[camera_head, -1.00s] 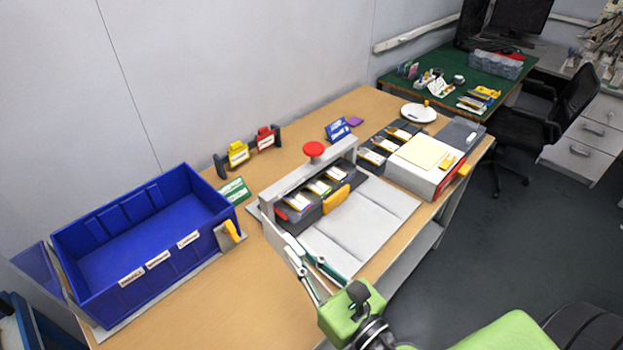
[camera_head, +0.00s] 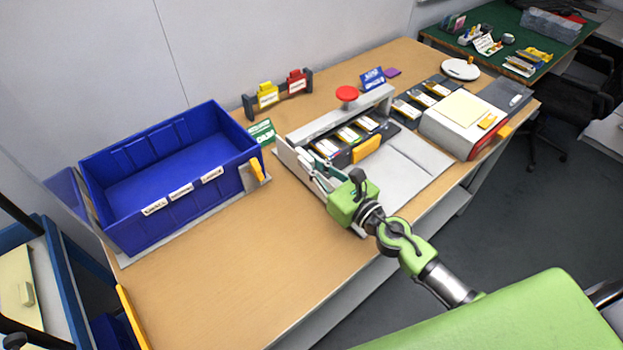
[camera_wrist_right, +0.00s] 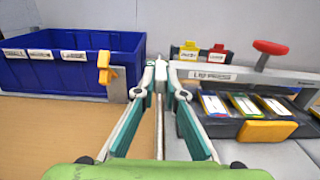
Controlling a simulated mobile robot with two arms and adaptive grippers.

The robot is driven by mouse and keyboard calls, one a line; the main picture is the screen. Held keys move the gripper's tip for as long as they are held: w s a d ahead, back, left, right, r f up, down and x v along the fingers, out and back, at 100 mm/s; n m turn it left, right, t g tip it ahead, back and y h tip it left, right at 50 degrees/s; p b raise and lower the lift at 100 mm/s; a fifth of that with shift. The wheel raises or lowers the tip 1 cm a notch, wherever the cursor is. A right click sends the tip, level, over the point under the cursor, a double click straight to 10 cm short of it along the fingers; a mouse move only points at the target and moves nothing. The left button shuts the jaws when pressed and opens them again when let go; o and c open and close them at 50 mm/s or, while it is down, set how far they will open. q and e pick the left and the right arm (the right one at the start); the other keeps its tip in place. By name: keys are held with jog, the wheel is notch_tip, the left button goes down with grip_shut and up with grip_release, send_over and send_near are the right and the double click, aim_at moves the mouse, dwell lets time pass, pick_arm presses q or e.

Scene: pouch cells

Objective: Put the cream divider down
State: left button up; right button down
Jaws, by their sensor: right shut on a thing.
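My right gripper (camera_head: 333,180) is shut on a thin pale panel, which I take for the cream divider (camera_head: 291,158). The panel stands at the left side of the press-like fixture (camera_head: 345,112), beside its row of pouch cells. In the right wrist view the divider (camera_wrist_right: 160,125) shows nearly edge-on between the two fingers of the gripper (camera_wrist_right: 160,72), roughly upright. The fingers hide part of it. I cannot tell whether its lower edge touches the fixture's base or the table. My left gripper is not in view.
A large blue bin (camera_head: 170,175) stands to the left with a yellow clip at its corner. A green card (camera_head: 262,131) lies between bin and fixture. The white box (camera_head: 462,125) and dark cell tray (camera_head: 420,98) are to the right. The front-left wooden tabletop (camera_head: 230,260) is clear.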

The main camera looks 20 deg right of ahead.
jog(key=shift+w+d+f, duration=0.15)
jog(key=shift+w+f, duration=0.3)
jog(key=shift+f, duration=0.15)
jog(key=f+b, duration=0.3)
jog(key=shift+w+f, duration=0.3)
jog(key=shift+d, duration=0.1)
jog(key=shift+f, duration=0.1)
jog(key=c, duration=2.1)
grip_release()
